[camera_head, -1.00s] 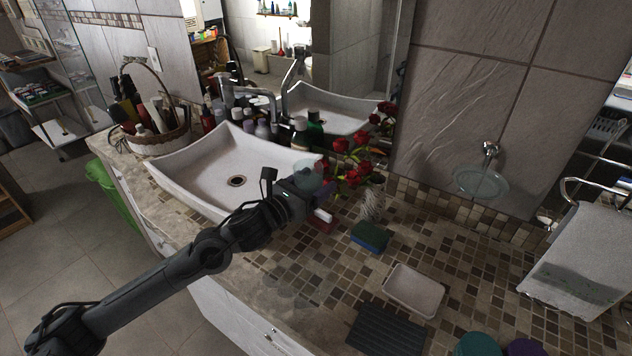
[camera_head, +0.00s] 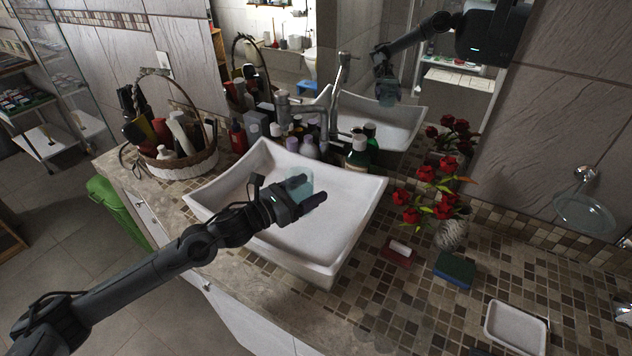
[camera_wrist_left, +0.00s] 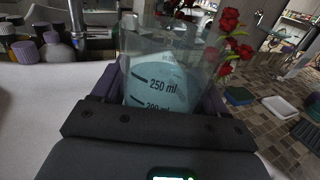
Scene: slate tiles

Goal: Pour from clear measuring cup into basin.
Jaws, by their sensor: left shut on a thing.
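The clear measuring cup (camera_head: 299,182) is held by my left gripper (camera_head: 308,196) above the basin. The cup also shows in the left wrist view (camera_wrist_left: 168,75), with "250 ml" marked on its wall and pale bluish contents behind the marks. My left gripper (camera_wrist_left: 160,95) is shut on it, with a finger on each side. The white basin (camera_head: 345,215) stands on the counter below; my arm hides part of its inside and its drain. The cup looks roughly upright. My right gripper is not in view.
A grey faucet (camera_head: 300,110) and several bottles (camera_head: 358,155) stand behind the basin. A basket (camera_head: 185,165) of bottles is at its left. Red roses in a vase (camera_head: 453,234), a sponge (camera_head: 455,270) and a white dish (camera_head: 515,328) are to the right.

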